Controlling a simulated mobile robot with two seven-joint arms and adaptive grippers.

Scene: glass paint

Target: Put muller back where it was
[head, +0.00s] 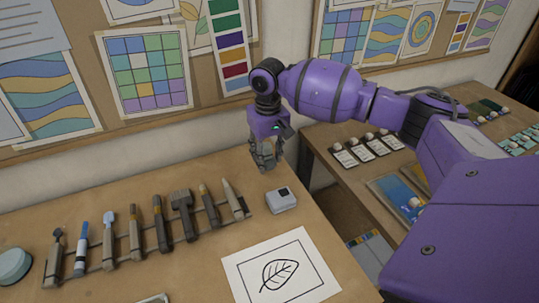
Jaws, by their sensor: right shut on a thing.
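My right gripper (265,160) points down above the back right part of the table, near the wall. It is shut on a small greyish thing, apparently the muller, which the fingers mostly hide. Its shape is too small and blurred to make out. The gripper is behind and a little left of a small white box (281,200), apart from it. My left gripper is not in view.
A rack (97,266) of several brushes and tools lies along the left and middle of the wooden table (190,275). A leaf drawing (240,262) lies in front of the white box. A teal round thing (14,265) is at far left. A second table (350,185) stands right, beyond a gap.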

